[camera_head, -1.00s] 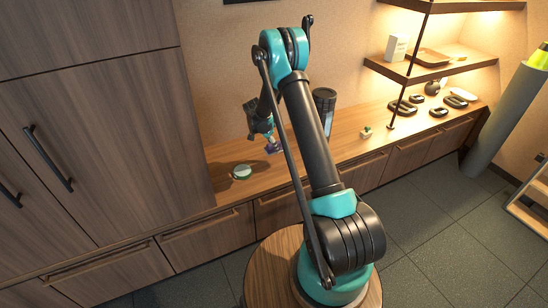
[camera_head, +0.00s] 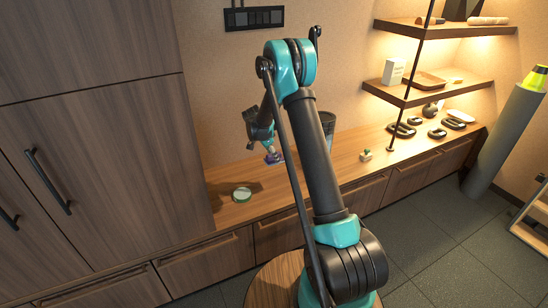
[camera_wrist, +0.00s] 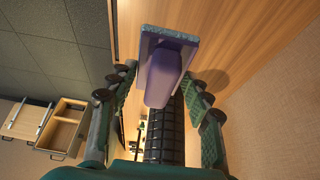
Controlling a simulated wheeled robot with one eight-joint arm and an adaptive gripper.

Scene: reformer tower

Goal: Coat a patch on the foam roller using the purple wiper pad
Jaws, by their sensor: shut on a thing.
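My gripper (camera_wrist: 156,78) is shut on the purple wiper pad (camera_wrist: 162,82), whose purple handle sits between the fingers with a wide, flat, grey-edged head beyond them. In the head view my gripper (camera_head: 267,140) and the small purple pad (camera_head: 273,157) are above the wooden counter, left of my arm. A dark upright cylinder, probably the foam roller (camera_head: 328,122), stands on the counter, partly hidden behind my arm. In the wrist view a black grid-patterned cylinder, probably the same roller (camera_wrist: 165,140), shows below the pad handle; I cannot tell whether they touch.
A round green-and-white container (camera_head: 242,194) sits on the counter at left. A small green-topped item (camera_head: 366,155) stands right of my arm. Black rings (camera_head: 437,133) lie farther right under the shelves (camera_head: 410,97). A tall grey cylinder (camera_head: 500,145) leans at far right. Tall cabinets fill the left.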

